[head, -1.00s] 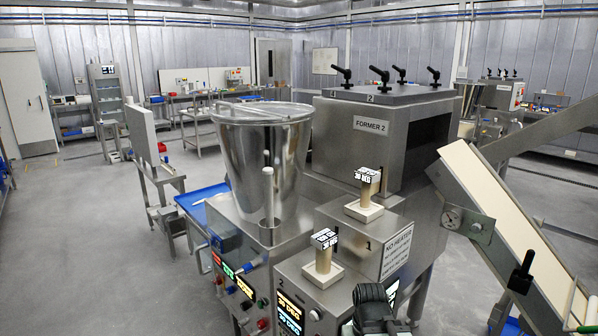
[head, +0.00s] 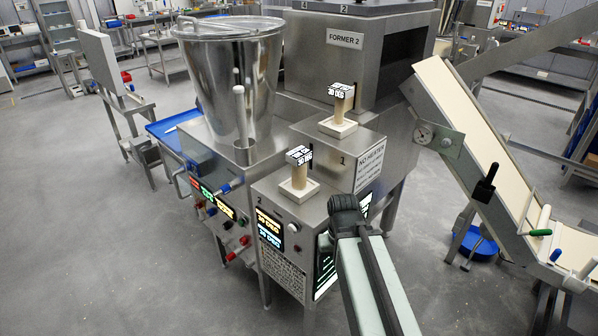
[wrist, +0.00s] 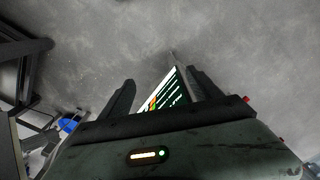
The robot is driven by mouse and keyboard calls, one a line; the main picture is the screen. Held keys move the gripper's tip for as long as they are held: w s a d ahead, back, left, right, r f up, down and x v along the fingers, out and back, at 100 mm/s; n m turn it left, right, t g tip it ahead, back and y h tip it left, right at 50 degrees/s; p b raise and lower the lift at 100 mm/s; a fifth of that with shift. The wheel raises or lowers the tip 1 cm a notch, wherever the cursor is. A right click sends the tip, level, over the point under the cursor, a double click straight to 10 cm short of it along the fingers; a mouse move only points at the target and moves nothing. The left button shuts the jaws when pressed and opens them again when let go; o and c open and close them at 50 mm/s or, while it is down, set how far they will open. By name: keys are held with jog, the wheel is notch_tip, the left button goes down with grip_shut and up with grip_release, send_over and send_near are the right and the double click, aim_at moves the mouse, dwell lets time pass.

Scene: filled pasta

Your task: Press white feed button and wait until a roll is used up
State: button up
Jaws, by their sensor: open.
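My gripper (wrist: 163,88) is open and empty in the wrist view, its two dark fingers apart. A dark screen (wrist: 172,92) with lit text lines shows between the fingers; I cannot tell how far off it is. In the head view my arm reaches in from the bottom, and the fingers do not show clearly. The Former 2 machine (head: 376,62) stands behind the arm, with a dark lit panel (head: 325,265) partly hidden by it. A small pale round button (head: 294,227) sits on the box marked 2; I cannot confirm its colour. I cannot make out a roll for certain.
A steel hopper (head: 213,75) stands left of the former, above knobs and displays. Two wooden posts in pale trays stand on the boxes. A sloping conveyor (head: 470,115) with a cream belt is at right. Open grey floor lies at left.

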grip_shut()
dwell(1.4)
